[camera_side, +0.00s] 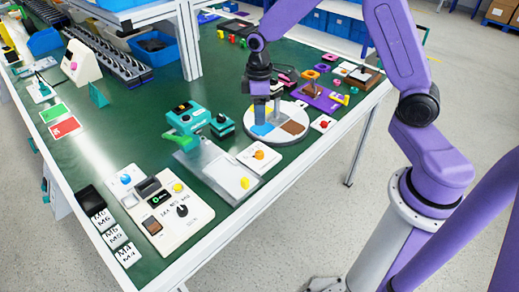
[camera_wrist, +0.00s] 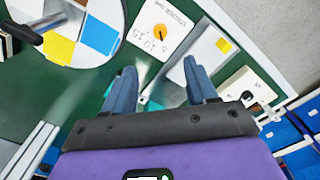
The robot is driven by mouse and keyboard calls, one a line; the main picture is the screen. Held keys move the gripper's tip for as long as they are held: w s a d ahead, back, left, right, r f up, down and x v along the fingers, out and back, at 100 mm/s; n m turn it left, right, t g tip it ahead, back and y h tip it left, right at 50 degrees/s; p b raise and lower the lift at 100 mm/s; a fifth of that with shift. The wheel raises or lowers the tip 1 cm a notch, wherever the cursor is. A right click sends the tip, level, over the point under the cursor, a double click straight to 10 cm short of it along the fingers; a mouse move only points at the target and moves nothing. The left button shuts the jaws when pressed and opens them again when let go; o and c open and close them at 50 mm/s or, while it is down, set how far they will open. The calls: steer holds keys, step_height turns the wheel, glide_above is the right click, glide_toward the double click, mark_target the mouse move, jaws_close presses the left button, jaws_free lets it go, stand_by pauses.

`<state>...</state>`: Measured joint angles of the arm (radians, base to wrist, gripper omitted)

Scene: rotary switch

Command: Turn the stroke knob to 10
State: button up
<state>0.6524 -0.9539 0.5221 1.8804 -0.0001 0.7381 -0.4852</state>
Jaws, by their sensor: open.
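The stroke knob (camera_wrist: 159,31) is a round orange knob on a small white plate (camera_wrist: 173,47), with upside-down printing that seems to read 5, 10 and 15. In the side view the orange knob (camera_side: 259,154) and its white plate stand just in front of the coloured disc. My gripper (camera_wrist: 160,75) is open and empty, with its fingers apart. In the wrist view the knob lies beyond the fingertips, near the top middle. In the side view my gripper (camera_side: 262,119) points down at the disc, behind the knob. The knob's exact setting is too small to read.
The round disc (camera_side: 244,150) with coloured sectors lies behind the knob. A grey slab (camera_side: 217,171) with a yellow button is to the left. A white panel (camera_side: 196,213) with a black dial is further left. A plate with a red button (camera_side: 323,123) is to the right.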

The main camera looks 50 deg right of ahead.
mark_target(259, 153)
step_height(259, 153, down, 15)
steer(key=shift+f, duration=0.2)
stand_by(0.3)
steer(key=c, duration=1.1)
